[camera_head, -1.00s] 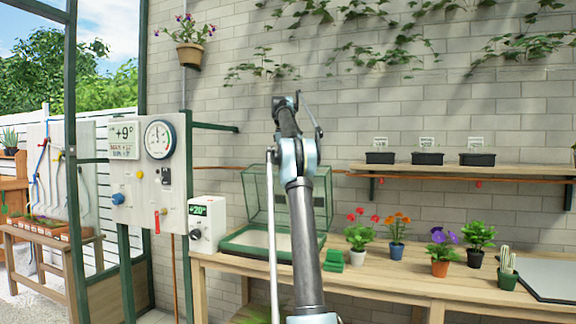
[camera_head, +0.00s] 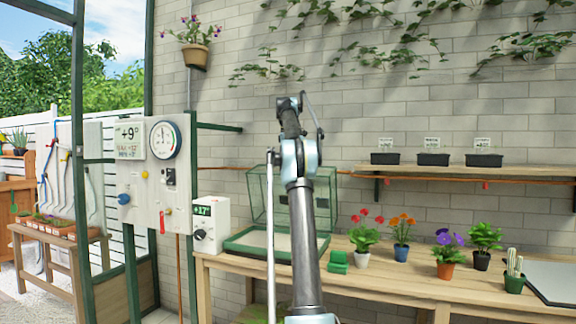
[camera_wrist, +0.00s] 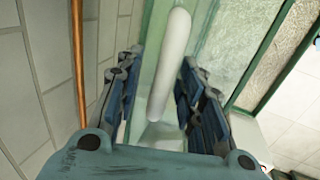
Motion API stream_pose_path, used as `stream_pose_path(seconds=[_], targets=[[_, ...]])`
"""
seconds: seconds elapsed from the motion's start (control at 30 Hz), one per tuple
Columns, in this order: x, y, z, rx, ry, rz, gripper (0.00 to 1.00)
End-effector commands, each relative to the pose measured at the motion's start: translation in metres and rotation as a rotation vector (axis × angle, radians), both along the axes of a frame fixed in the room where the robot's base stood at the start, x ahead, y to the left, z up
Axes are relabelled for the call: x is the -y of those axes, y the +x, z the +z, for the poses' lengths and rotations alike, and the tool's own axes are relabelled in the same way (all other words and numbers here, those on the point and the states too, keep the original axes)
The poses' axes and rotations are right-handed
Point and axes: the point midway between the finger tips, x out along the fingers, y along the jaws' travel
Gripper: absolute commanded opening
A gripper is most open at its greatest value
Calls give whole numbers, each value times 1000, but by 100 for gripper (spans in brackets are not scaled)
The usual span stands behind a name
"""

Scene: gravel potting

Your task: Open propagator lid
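The propagator stands at the left end of the bench in the head view. Its clear, green-framed lid (camera_head: 262,195) is raised at the back, over the green-rimmed base (camera_head: 245,252). In the wrist view, a white bar (camera_wrist: 170,62), apparently a handle, runs between the blue fingers of my gripper (camera_wrist: 160,105). The fingers are spread, with gaps visible beside the bar; I cannot tell whether either touches it. Green-framed clear panels lie behind the bar.
A white box reading +17° (camera_head: 210,222) stands left of the propagator. Green blocks (camera_head: 338,262) and several potted plants (camera_head: 364,233) stand to its right. A copper pipe (camera_wrist: 78,60) runs along the brick wall, close to my gripper's left.

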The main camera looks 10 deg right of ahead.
Motion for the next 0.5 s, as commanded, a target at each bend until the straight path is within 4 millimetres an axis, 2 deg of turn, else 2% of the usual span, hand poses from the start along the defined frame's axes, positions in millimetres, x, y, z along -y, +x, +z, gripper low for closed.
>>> stream_pose_path(seconds=[0.5], targets=[[-6, -5, 36, -1, 1, 0, 35]])
